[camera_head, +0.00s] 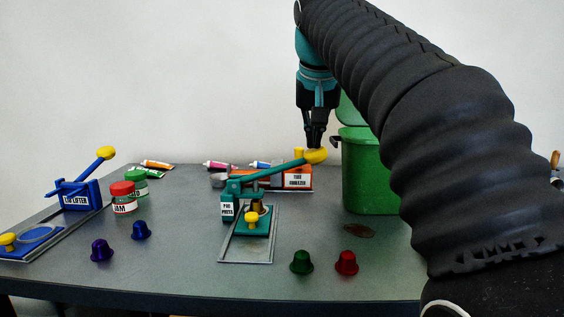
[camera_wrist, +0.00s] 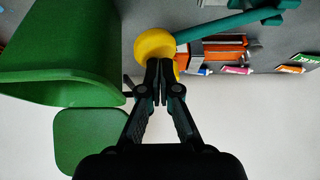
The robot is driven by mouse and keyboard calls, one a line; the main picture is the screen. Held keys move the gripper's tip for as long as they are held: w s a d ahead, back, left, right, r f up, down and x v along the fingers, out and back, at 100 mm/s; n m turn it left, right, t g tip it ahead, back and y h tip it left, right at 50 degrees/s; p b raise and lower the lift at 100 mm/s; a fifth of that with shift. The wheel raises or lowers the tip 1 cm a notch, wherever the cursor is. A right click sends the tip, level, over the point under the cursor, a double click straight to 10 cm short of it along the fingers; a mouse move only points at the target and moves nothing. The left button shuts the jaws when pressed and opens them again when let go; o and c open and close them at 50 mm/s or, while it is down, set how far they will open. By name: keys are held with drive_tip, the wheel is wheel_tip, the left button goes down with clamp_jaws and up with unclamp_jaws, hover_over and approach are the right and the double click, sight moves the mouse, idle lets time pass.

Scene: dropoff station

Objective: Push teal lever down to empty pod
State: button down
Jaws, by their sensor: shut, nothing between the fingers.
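The teal lever (camera_head: 269,172) of the pod press (camera_head: 228,209) slants up to the right and ends in a yellow knob (camera_head: 316,156). My gripper (camera_head: 315,146) is shut and points down, its tips at the top of the knob. In the wrist view the shut fingertips (camera_wrist: 159,62) are against or just above the yellow knob (camera_wrist: 155,44), with the teal lever (camera_wrist: 224,25) running off to the right. Whether they touch is hard to tell. Under the press, a teal slide (camera_head: 252,224) with a small yellow knob sits on a metal base; I cannot see into its pod holder.
A green bin (camera_head: 372,180) stands right of the lever, its lid open. The orange tube squeezer (camera_head: 297,178) is behind. Green (camera_head: 302,262) and red (camera_head: 346,263) pods stand front right, purple (camera_head: 101,250) and blue (camera_head: 141,230) ones left. Jars (camera_head: 123,199) and the blue lifter (camera_head: 81,194) are further left.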

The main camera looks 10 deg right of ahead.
sight(318, 150)
drive_tip(key=shift+f, duration=0.2)
idle(0.5)
drive_tip(key=shift+s+d+f+b, duration=0.1)
drive_tip(key=shift+d+f+b, duration=0.1)
drive_tip(key=shift+f+b, duration=0.45)
drive_tip(key=shift+d+f+b, duration=0.2)
drive_tip(key=shift+f+b, duration=0.25)
drive_tip(key=shift+f, duration=0.45)
